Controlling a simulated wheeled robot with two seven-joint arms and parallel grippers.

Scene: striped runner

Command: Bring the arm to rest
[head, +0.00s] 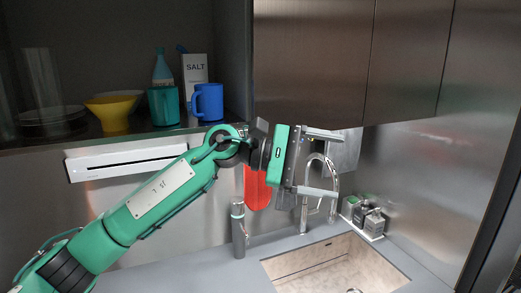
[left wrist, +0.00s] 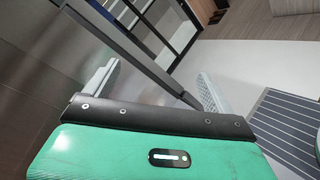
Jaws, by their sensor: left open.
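My left arm (head: 150,200), green with dark joints, reaches in from the lower left of the head view. Its left gripper (head: 322,163) is raised above the counter, beside the faucet and in front of the wall under the cabinets. The jaws are apart and nothing shows between them. In the left wrist view the two pale fingers (left wrist: 155,90) stand wide apart with floor and a dark frame beyond. My right gripper is in neither view.
A shelf (head: 60,150) holds a blue mug (head: 208,102), teal mug (head: 164,106), yellow bowl (head: 112,112) and salt box (head: 195,76). Metal cabinets (head: 340,60) hang above. A striped runner (left wrist: 290,125) lies on the floor.

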